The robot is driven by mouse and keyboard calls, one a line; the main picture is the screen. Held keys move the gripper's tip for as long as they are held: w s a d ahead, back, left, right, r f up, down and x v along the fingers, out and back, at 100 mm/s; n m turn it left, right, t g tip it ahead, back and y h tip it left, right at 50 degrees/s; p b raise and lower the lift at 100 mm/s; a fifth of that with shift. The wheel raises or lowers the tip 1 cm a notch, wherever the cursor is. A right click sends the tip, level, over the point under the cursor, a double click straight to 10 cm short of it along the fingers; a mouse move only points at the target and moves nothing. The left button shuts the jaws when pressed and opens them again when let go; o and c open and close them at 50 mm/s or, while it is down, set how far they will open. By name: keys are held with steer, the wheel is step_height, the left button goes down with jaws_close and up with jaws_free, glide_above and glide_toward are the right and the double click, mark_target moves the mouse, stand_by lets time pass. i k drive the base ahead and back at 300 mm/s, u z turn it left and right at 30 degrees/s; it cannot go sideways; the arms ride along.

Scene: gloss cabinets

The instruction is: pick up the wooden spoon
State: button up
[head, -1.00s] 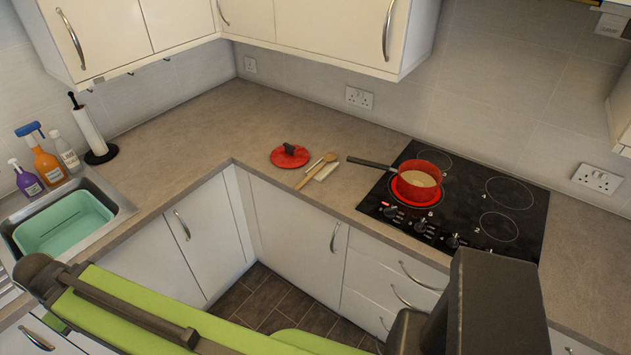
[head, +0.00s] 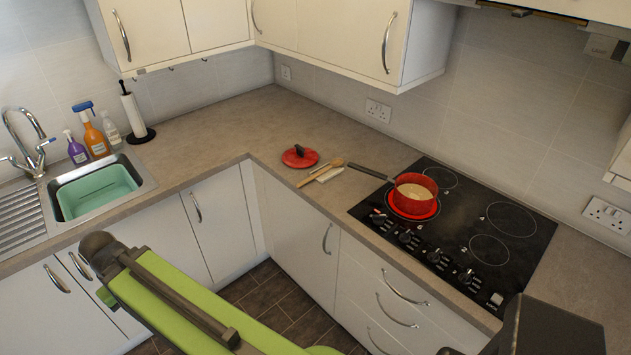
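The wooden spoon (head: 319,174) lies on the counter, partly over a small pale rest (head: 331,174), between a red pot lid and the hob. Its handle points to the lower left, close to the counter's front edge. My green arm crosses the bottom of the head view, well in front of and below the counter. No gripper fingers can be made out in this view, so whether my gripper is open or shut is not shown.
The red lid (head: 300,156) sits just left of the spoon. A red pot (head: 415,193) with pale contents stands on the black hob (head: 470,235), its dark handle (head: 368,171) reaching towards the spoon. The sink (head: 146,186) is at left. The counter (head: 235,125) behind the lid is clear.

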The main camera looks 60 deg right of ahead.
mark_target(337, 163)
steer(key=z, duration=0.15)
steer(key=i, duration=0.9)
steer(key=u, duration=0.1)
